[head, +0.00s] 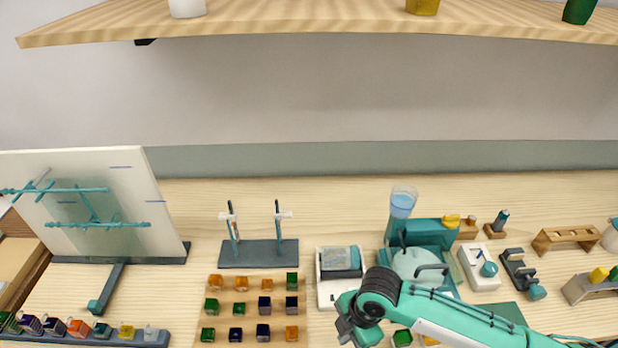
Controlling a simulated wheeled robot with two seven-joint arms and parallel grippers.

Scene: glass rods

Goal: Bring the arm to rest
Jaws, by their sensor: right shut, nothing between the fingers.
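My right arm (465,322) comes in from the lower right, teal and white with a dark wrist joint. My right gripper (348,334) is at its left end, near the bottom edge, and is shut and empty. It is just below the white device with a grey-green top (341,263) and right of the block grid. My left arm and gripper are not in view. A dark stand (258,254) with two thin upright rods and small white clamps stands left of the gripper, farther back and apart from it.
A tray of coloured cubes (249,308) lies left of the gripper. A white board with teal rods (95,180) stands at left, above a row of bottles (95,334). A teal machine with a blue cup (401,203) stands behind the arm. A wooden shelf (300,22) hangs above.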

